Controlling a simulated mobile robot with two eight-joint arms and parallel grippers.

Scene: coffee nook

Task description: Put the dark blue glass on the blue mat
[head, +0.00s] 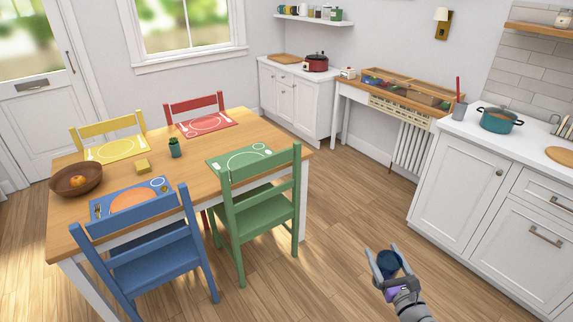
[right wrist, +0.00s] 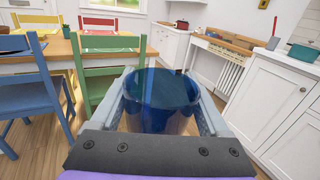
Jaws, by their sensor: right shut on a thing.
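The dark blue glass (head: 388,263) is held in my right gripper (head: 381,258), out over the wooden floor to the right of the table. In the right wrist view the glass (right wrist: 162,103) sits upright between the two fingers of my right gripper (right wrist: 163,100) and looks empty. The blue mat (head: 122,202) lies on the near side of the wooden table, behind the blue chair's backrest, which hides part of it. The mat has an orange plate print. My left gripper is not in view.
The table (head: 68,221) has a blue chair (head: 160,262) and a green chair (head: 254,212) on its near sides. White cabinets (head: 455,190) line the right. The floor between is clear.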

